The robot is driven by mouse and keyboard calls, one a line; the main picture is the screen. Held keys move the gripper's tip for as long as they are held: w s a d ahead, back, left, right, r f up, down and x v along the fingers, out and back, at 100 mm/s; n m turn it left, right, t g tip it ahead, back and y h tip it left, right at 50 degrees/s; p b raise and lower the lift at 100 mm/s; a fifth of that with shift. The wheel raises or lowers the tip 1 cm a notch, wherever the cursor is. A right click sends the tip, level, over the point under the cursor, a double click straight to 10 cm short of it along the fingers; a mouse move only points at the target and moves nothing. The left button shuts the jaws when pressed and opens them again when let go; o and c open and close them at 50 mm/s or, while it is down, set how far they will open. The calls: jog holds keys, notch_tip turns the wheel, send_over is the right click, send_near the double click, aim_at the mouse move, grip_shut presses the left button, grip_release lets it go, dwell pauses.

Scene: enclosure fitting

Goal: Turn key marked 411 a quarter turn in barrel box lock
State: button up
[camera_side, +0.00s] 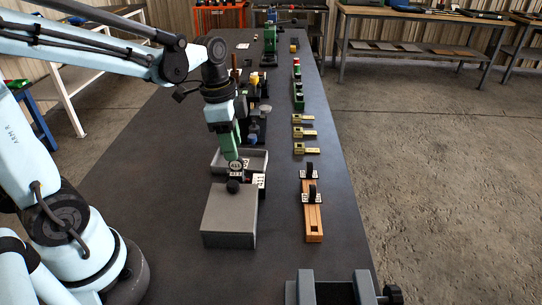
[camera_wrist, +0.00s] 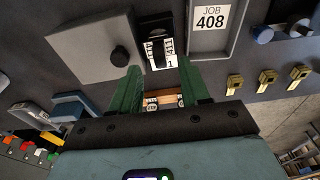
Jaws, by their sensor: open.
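A white 411 tag (camera_side: 260,181) shows beside the box in the side view. The grey box (camera_side: 229,220) has a black knob on its top; it also shows in the wrist view (camera_wrist: 88,55). The lock's barrel is hidden.
A grey tray (camera_side: 262,161) lies behind the box; a card in it reads JOB 408 (camera_wrist: 209,18). A wooden rack (camera_side: 314,228) with two tagged black keys stands to the right. Several brass pieces (camera_side: 305,133) lie farther back. A dark vise (camera_side: 335,287) is at the front.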

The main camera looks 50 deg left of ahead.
aim_at(237, 168)
jog(key=shift+w+d+f, duration=0.1)
jog(key=shift+f, duration=1.05)
jog(key=shift+w+d+f, duration=0.1)
jog(key=shift+f, duration=1.05)
grip_shut()
